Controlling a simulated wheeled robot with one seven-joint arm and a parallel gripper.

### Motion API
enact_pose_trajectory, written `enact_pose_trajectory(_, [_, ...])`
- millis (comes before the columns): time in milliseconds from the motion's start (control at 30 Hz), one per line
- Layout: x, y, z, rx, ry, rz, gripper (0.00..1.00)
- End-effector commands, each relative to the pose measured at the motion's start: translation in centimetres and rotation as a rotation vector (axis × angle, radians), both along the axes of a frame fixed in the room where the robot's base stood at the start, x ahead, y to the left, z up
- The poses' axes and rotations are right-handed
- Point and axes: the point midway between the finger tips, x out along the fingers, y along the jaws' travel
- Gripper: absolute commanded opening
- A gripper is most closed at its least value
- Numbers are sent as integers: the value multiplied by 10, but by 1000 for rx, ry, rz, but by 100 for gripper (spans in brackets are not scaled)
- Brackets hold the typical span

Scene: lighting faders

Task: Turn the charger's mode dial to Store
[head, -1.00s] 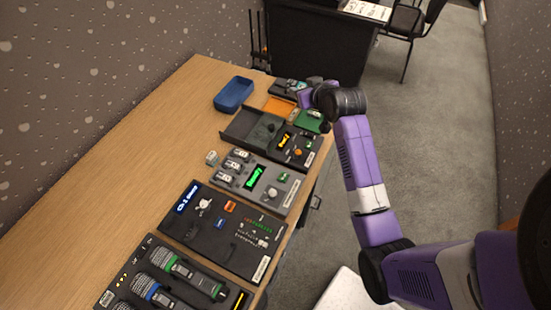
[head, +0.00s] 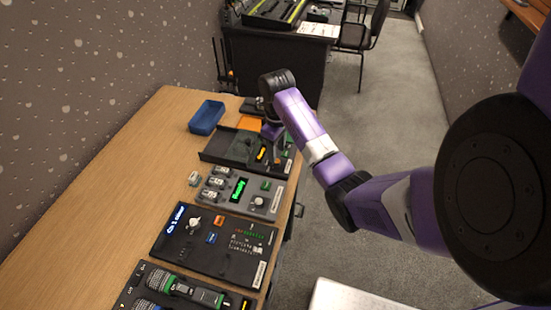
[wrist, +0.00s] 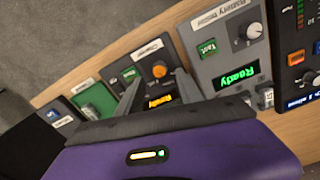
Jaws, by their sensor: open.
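The charger (wrist: 150,52) is a dark panel with a "Charger" label, an orange-lit display (wrist: 161,101) and a green button (wrist: 129,74). Its round orange mode dial (wrist: 159,70) shows between my fingers in the wrist view; its setting is too small to read. My gripper (wrist: 159,77) is open and empty, its two fingers spread either side of the dial in the picture. I cannot tell how far above the panel the fingertips are. In the head view the charger (head: 283,163) lies under my gripper (head: 270,135), which partly hides it.
A grey tester (head: 265,188) with a green "Ready" display and a white knob (wrist: 250,32) adjoins the charger. More dark panels (head: 240,238) stand nearer. The table's left side (head: 110,190) is bare.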

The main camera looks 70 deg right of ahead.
Motion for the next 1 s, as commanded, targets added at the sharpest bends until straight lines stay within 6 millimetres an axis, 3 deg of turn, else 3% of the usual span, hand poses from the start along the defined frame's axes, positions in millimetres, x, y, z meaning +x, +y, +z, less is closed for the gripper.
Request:
enact_pose_trajectory(300, [0, 0, -40, 0, 0, -1, 44])
enact_pose_trajectory(667, [0, 0, -45, -1, -2, 0, 44])
enact_pose_trajectory(900, [0, 0, -45, -1, -2, -1, 0])
enact_pose_trajectory(1000, [0, 0, -45, -1, -2, 0, 0])
